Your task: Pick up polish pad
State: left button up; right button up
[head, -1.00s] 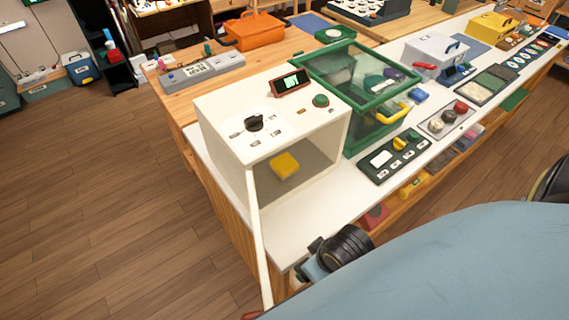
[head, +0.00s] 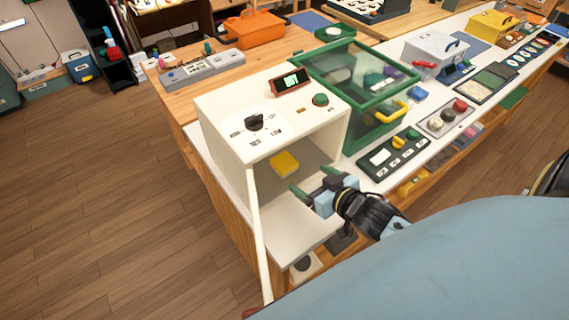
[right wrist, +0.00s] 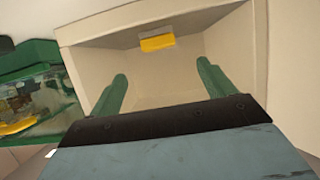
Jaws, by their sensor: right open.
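The polish pad appears to be the yellow block (head: 285,163) inside the open white box (head: 222,150), whose front door (head: 259,235) stands swung open. In the right wrist view the yellow block (right wrist: 158,43) is toward the back of the box, with a greyish layer on it. My right gripper (head: 312,190) is at the box's open front, its green fingers pointing in. In the right wrist view the right gripper's fingers (right wrist: 160,88) are apart with nothing between them, and the block is beyond their tips. My left gripper is not in view.
A green-framed clear case (head: 365,85) with a yellow handle stands right of the box. The box's side walls and roof leave limited room around the gripper.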

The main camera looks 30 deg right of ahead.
aim_at(287, 163)
jog(key=b+x, duration=0.1)
jog(key=x, duration=1.1)
jog(key=shift+w+d+f, duration=0.1)
jog(key=shift+w, duration=0.1)
jog(key=c, duration=1.2)
jog(key=shift+o, duration=0.2)
